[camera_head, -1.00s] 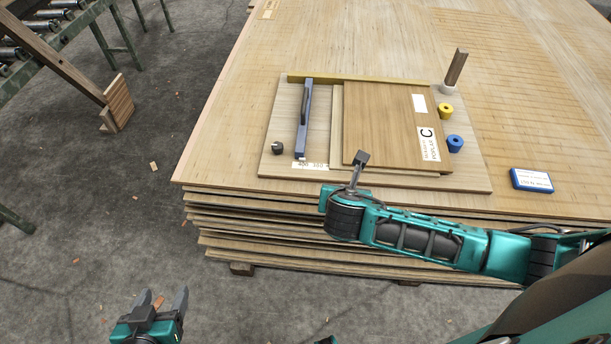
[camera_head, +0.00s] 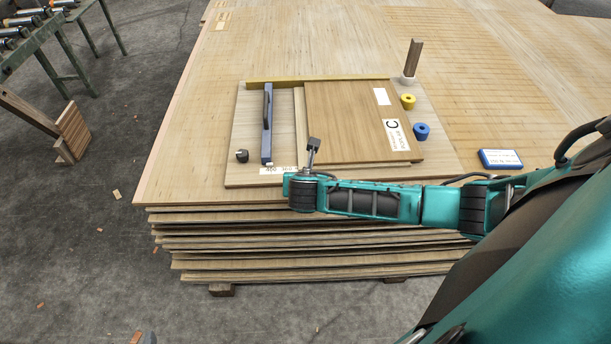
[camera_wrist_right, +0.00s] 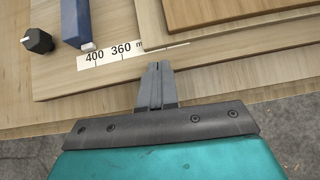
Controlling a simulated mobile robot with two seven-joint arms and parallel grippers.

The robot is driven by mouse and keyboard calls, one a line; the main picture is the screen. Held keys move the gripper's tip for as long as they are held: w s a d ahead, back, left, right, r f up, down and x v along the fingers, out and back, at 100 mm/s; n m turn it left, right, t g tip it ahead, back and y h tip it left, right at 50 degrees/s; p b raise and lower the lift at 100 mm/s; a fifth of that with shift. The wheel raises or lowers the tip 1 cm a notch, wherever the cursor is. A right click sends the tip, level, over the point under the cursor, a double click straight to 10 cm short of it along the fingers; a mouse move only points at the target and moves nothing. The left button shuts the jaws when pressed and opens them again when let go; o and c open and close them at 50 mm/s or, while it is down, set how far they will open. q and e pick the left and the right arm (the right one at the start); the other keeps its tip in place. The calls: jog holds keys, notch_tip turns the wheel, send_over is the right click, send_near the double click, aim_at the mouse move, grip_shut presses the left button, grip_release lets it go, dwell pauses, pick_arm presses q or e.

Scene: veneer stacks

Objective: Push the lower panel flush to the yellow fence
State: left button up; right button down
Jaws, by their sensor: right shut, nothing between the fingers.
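The lower panel (camera_head: 299,125) is pale wood and shows as a strip left of the browner upper panel (camera_head: 345,120), which bears a "C" label and covers most of it. The yellow fence (camera_head: 320,80) runs along the far edge of the pale base board (camera_head: 240,130). I cannot tell if the lower panel touches the fence. My right gripper (camera_head: 313,145) is shut and empty. In the right wrist view its fingertips (camera_wrist_right: 155,70) are just short of the lower panel's near edge (camera_wrist_right: 152,35); contact is unclear.
A blue bar (camera_head: 267,125) and a dark knob (camera_head: 241,156) lie left of the panels. Yellow (camera_head: 407,101) and blue (camera_head: 421,131) round pieces stand at the right, near an upright wooden post (camera_head: 413,58). A blue box (camera_head: 500,159) lies further right.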

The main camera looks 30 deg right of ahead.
aim_at(306, 164)
jog(key=shift+w+d, duration=0.5)
jog(key=shift+w, duration=0.25)
jog(key=shift+w+d+r+p, duration=0.15)
jog(key=shift+w+d+p, duration=0.2)
jog(key=shift+w, duration=0.25)
jog(key=shift+w+d, duration=0.2)
jog(key=shift+w, duration=0.05)
jog(key=shift+d, duration=0.15)
